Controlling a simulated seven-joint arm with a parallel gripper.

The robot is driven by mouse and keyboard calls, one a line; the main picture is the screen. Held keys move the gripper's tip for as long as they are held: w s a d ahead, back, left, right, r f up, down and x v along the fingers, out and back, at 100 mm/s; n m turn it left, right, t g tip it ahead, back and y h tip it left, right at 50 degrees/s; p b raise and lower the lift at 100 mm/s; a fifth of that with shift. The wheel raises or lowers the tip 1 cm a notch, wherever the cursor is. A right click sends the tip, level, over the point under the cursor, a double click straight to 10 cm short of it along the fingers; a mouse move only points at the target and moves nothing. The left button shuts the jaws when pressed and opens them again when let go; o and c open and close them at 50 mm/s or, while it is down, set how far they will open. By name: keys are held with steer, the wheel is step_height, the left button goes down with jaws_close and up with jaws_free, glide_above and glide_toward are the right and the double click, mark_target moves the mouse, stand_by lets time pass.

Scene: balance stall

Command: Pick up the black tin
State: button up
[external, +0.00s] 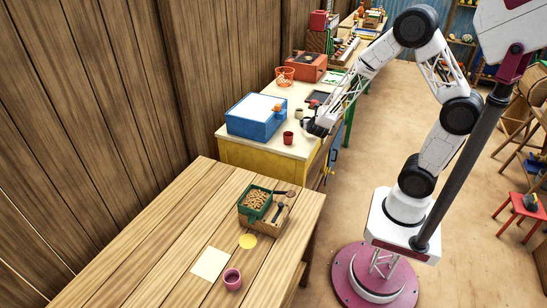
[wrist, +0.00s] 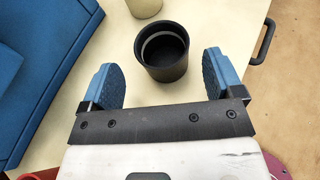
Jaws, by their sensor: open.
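The black tin (wrist: 162,62) stands upright on the cream tabletop in the wrist view, its open mouth and dark inside showing. My gripper (wrist: 160,76) is open, with one blue finger on each side of the tin's near part and visible gaps between. The fingers do not appear to touch it. In the external view my gripper (external: 314,128) is low over the right edge of the yellow table. There the tin is hard to tell apart from the dark gripper.
A cream cup (wrist: 145,7) stands just beyond the tin. A blue box (wrist: 40,60) is to the left. A dark red cup (external: 288,138) stands near the yellow table's front edge. A dark handle (wrist: 264,42) sticks out at the table's right edge.

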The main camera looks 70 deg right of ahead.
steer(key=shift+x, duration=2.6)
steer(key=shift+s+f, duration=0.1)
steer(key=shift+s, duration=0.05)
steer(key=c, duration=1)
